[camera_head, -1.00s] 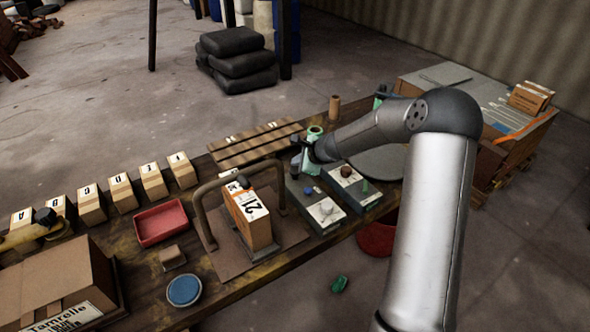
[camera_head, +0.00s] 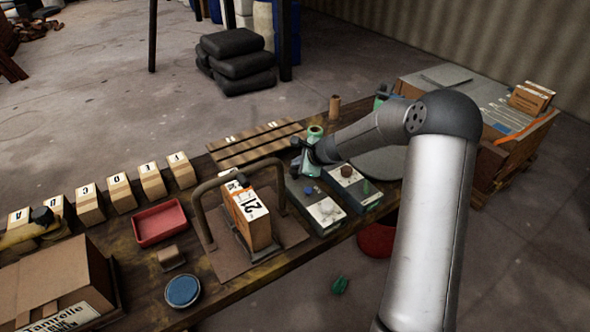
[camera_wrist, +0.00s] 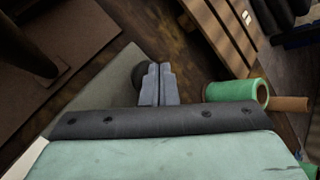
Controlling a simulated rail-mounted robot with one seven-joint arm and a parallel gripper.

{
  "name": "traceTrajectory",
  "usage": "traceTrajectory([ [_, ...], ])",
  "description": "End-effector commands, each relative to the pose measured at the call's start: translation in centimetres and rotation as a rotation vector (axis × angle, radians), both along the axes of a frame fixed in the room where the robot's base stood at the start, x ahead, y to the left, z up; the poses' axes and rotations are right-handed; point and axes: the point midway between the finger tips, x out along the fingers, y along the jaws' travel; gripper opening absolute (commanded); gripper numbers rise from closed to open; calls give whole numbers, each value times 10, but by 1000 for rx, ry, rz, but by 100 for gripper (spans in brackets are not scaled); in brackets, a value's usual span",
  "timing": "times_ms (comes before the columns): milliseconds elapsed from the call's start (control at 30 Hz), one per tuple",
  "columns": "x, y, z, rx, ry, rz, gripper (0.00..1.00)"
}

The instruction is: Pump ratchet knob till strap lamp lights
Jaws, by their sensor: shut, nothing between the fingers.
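My gripper (camera_head: 306,162) hangs over the far end of a grey-green panel (camera_head: 325,212); in the wrist view its fingers (camera_wrist: 157,85) are shut and empty. A dark round knob (camera_wrist: 140,76) shows just left of the fingertips in the wrist view, partly behind them; I cannot tell whether they touch. In the head view a dark knob (camera_head: 295,142) stands beside my gripper. The panel carries a small blue button (camera_head: 308,190) and a white label. A second panel beside it has a dark red knob (camera_head: 346,171). I cannot identify a lit lamp.
A box marked 21 (camera_head: 250,213) stands within a brown arched frame (camera_head: 205,215) on the left. A green roll (camera_wrist: 236,91) lies right of the fingers in the wrist view. A red tray (camera_head: 160,223) and several labelled boxes stand farther left. A slatted rack (camera_head: 255,145) is behind.

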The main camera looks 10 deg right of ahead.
Motion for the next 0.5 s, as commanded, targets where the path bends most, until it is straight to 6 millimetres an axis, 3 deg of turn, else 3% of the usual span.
traceTrajectory([
  [500, 0, 0, -7, 0, 0, 0, 0],
])
